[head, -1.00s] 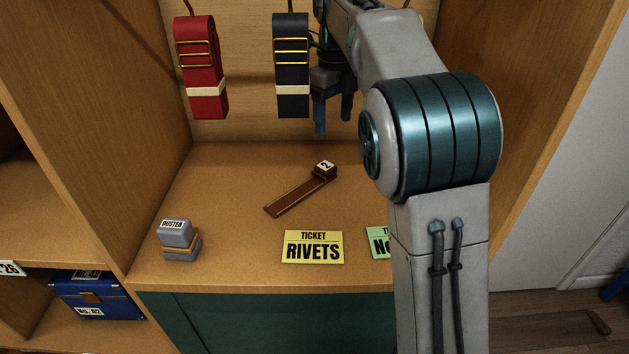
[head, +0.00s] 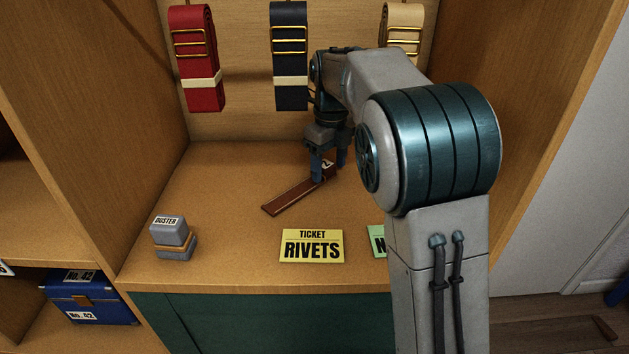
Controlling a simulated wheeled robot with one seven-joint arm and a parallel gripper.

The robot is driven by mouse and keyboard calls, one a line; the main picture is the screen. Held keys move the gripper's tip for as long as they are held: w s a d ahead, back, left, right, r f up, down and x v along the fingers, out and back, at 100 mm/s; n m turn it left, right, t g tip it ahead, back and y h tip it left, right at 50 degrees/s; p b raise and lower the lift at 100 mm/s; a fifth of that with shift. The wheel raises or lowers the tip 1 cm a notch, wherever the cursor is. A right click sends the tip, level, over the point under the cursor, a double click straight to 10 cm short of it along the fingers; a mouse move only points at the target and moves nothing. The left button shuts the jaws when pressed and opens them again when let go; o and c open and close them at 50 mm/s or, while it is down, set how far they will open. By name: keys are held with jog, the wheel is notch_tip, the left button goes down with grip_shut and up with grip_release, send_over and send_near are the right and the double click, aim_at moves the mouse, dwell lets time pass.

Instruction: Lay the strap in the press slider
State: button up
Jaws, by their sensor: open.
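A dark brown strap (head: 290,195), with a thicker end block bearing a white "2" label, lies slantwise on the wooden counter. My gripper (head: 329,170) is open and low over the strap's far right end, with its two fingers on either side of the end block. Whether the fingers touch it, I cannot tell. The gripper partly hides the block and its label. I cannot make out a press slider in this view.
A grey duster block (head: 172,238) stands at the front left. A yellow RIVETS ticket (head: 312,246) and a green ticket (head: 378,240), partly behind my arm, lie at the front edge. Red (head: 196,60), dark (head: 290,55) and cream (head: 403,25) belts hang at the back.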

jog(key=c, duration=1.2)
jog(key=shift+o, duration=0.2)
jog(key=shift+r, duration=0.3)
jog(key=shift+r+p, duration=0.5)
jog(key=shift+p, duration=0.35)
jog(key=shift+r, duration=0.1)
